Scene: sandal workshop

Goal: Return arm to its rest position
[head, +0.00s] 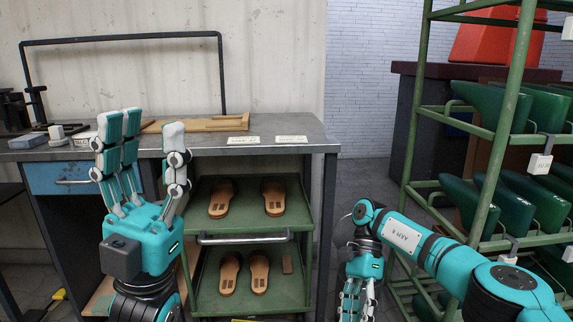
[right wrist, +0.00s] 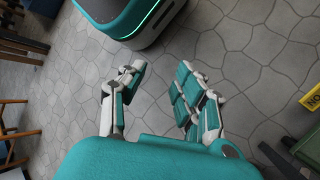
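My left gripper (head: 147,124) stands upright at the left of the head view, fingers pointing up and spread apart, with nothing between them. It is in front of the workbench. My right arm (head: 440,258) comes in from the lower right and bends down, so that its gripper (head: 357,302) points at the floor and is partly cut off by the frame's lower edge. In the right wrist view the right gripper (right wrist: 158,78) has its fingers apart and empty above the grey stone floor (right wrist: 240,60).
The metal workbench (head: 300,128) has a blue drawer (head: 70,178). Green shelves (head: 247,237) hold brown sandals (head: 222,199). A green rack (head: 425,135) with green boot-like forms (head: 495,105) stands close to my right arm. In the right wrist view, a wooden chair (right wrist: 12,130) is at the left.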

